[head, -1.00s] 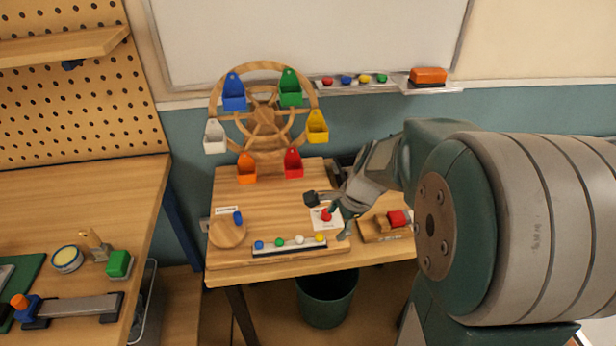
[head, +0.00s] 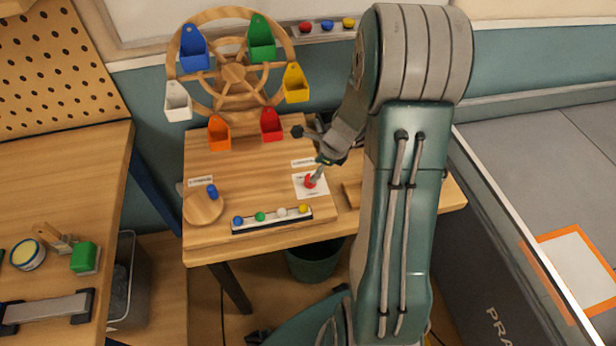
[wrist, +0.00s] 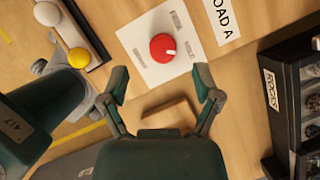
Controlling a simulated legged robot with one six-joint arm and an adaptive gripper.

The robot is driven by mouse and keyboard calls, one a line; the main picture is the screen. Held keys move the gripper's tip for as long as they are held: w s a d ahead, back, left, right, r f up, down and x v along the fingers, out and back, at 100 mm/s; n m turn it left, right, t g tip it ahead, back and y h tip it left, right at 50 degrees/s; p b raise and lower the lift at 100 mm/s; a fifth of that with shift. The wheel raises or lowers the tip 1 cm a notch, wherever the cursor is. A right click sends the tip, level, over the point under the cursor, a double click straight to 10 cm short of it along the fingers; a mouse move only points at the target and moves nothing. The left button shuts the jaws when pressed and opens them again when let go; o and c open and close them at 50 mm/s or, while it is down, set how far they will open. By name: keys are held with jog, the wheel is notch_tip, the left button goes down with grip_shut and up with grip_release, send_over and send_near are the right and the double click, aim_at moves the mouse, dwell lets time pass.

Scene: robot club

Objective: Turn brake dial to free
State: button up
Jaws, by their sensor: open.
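The brake dial is a red round knob (wrist: 163,47) with a white mark, on a white labelled card (wrist: 140,50) in the wrist view. The card's small words are too blurred to read. In the head view my gripper (head: 326,160) hangs just above and behind the dial.
A wooden wheel (head: 233,72) with coloured buckets stands behind. A ball rack (head: 272,221) and a round wooden disc with a blue knob (head: 203,207) lie left of the dial. A wooden block (wrist: 168,113) and a dark labelled case (wrist: 290,100) are nearby.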

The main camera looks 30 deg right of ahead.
aim_at(309, 177)
jog(key=x, duration=0.2)
jog(key=d+x, duration=0.1)
jog(key=x, duration=0.1)
jog(key=shift+w+a+f, duration=0.1)
jog(key=shift+w+f, duration=0.05)
jog(key=shift+f, duration=0.35)
jog(key=shift+w+a+f, duration=0.1)
jog(key=shift+a+f, duration=0.05)
jog(key=shift+a, duration=0.25)
jog(key=shift+d, duration=0.1)
grip_shut()
